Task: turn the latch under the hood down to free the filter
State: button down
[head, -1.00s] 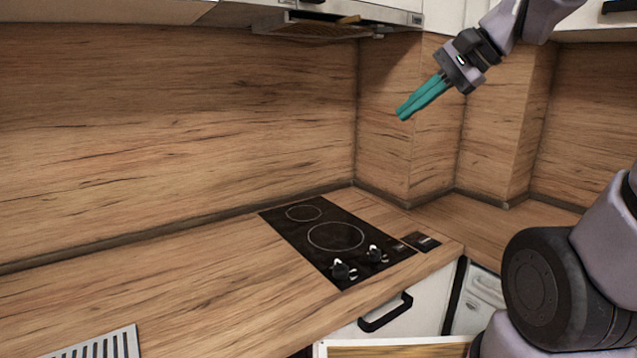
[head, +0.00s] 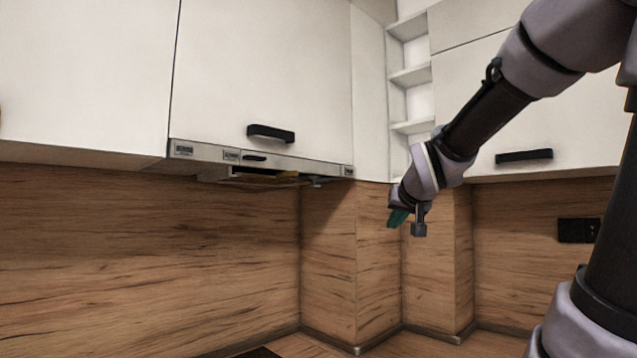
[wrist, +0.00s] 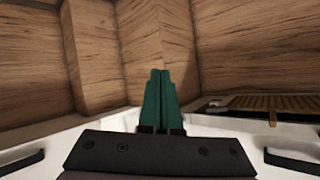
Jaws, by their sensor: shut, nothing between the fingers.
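The range hood (head: 262,158) is a slim metal strip under the white wall cabinets. Its filter (head: 262,181) shows edge-on beneath it, and in the wrist view the slatted filter (wrist: 285,103) is at the right.
The wood corner panels (head: 378,265) stand behind my gripper. White cabinets with black handles (head: 271,133) hang above, with open shelves (head: 410,76) between them. A black socket (head: 578,230) is at right. The space below the hood is clear.

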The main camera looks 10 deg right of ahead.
jog(key=w+r+n+t+y, duration=0.25)
jog(key=w+r+t, duration=0.35)
jog(key=w, duration=0.4)
jog(key=n+g+y, duration=0.1)
jog(key=n+y, duration=1)
jog(key=y, duration=0.1)
send_near(318, 182)
jog(key=s+r, duration=0.2)
jog(key=x, duration=0.9)
jog(key=shift+a, duration=0.2)
